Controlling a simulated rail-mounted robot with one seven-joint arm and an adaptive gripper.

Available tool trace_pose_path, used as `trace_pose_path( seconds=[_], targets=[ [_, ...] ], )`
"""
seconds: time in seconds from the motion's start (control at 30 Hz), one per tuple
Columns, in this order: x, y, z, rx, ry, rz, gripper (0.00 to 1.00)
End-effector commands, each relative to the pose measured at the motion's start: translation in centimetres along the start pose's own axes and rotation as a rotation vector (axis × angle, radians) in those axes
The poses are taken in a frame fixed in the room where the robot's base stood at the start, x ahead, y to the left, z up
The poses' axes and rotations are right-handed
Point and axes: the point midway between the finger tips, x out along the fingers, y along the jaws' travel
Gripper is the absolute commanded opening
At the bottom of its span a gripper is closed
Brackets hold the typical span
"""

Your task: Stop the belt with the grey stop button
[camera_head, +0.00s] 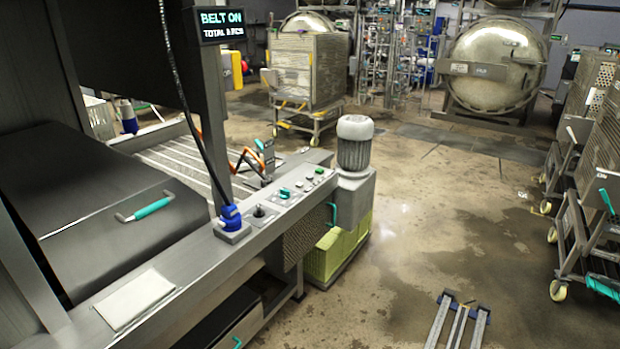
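The control panel (273,208) runs along the conveyor's front rail. It carries a black knob (259,211), a teal switch (285,192) and a few small buttons (309,178) towards its far end. One of these is green (319,170); the paler ones are too small for me to tell which is the grey stop button. The display (222,24) above reads "BELT ON" with a total line whose figure is unclear. The slatted belt (185,163) lies behind the panel.
A blue connector (231,219) with a hanging black cable stands beside the panel. A grey motor (355,145) rises beyond its far end. Wheeled racks (590,210) stand at right. The floor between is clear.

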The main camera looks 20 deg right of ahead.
Motion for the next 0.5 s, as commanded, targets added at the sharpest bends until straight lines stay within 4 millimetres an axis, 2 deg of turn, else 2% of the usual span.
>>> trace_pose_path(
  seconds=[0.07, 0.2, 0.5],
  targets=[
    [0.00, 0.00, 0.00, 0.000, 0.000, 0.000, 0.40],
    [0.00, 0.00, 0.00, 0.000, 0.000, 0.000, 0.00],
    [0.00, 0.00, 0.00, 0.000, 0.000, 0.000, 0.00]
  ],
)
